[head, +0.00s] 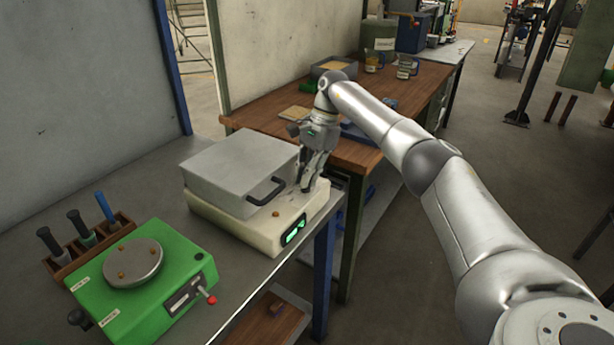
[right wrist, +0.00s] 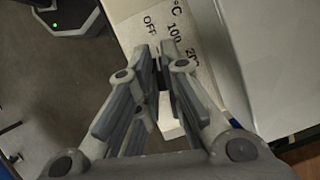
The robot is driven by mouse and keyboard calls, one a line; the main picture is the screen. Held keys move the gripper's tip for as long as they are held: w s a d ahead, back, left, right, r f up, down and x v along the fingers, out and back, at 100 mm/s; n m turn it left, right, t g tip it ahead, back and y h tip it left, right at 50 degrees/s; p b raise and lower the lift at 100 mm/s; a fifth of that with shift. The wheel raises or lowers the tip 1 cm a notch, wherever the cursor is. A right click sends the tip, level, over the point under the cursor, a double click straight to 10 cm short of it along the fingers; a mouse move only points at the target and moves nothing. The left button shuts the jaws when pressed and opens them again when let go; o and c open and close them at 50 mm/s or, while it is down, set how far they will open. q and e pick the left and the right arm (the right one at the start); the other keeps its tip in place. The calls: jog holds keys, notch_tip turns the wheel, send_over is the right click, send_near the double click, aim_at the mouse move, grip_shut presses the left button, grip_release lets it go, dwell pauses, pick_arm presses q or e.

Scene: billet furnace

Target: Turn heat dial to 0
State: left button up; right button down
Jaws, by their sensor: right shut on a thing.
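The billet furnace is a cream base (head: 235,226) with a grey lidded box (head: 240,160) on top, a black handle (head: 267,191) and a lit green display (head: 295,232). My right gripper (head: 306,186) reaches down to the right end of the base. In the right wrist view, my right gripper (right wrist: 160,65) has its fingertips close together beside the printed scale (right wrist: 172,32) with OFF, 100 and °C. It is shut on the heat dial, of which only a dark sliver shows between the fingers. The dial's pointer is hidden. My left gripper is not in view.
A green device (head: 185,250) with a round metal plate and a red-tipped lever stands at the front left. A wooden rack (head: 70,265) of handled tools is beside it. A wooden bench (head: 260,117) with boxes and cups lies behind. Open floor is at the right.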

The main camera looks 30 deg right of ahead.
jog(key=shift+s+f+n, duration=0.1)
jog(key=shift+f+n, duration=0.15)
jog(key=shift+n, duration=0.15)
jog(key=c, duration=1.6)
grip_release()
jog(key=shift+o, duration=0.2)
jog(key=shift+a, duration=0.1)
jog(key=shift+r, duration=0.15)
jog(key=v, duration=0.7)
jog(key=shift+w, duration=0.2)
jog(key=shift+r, duration=0.15)
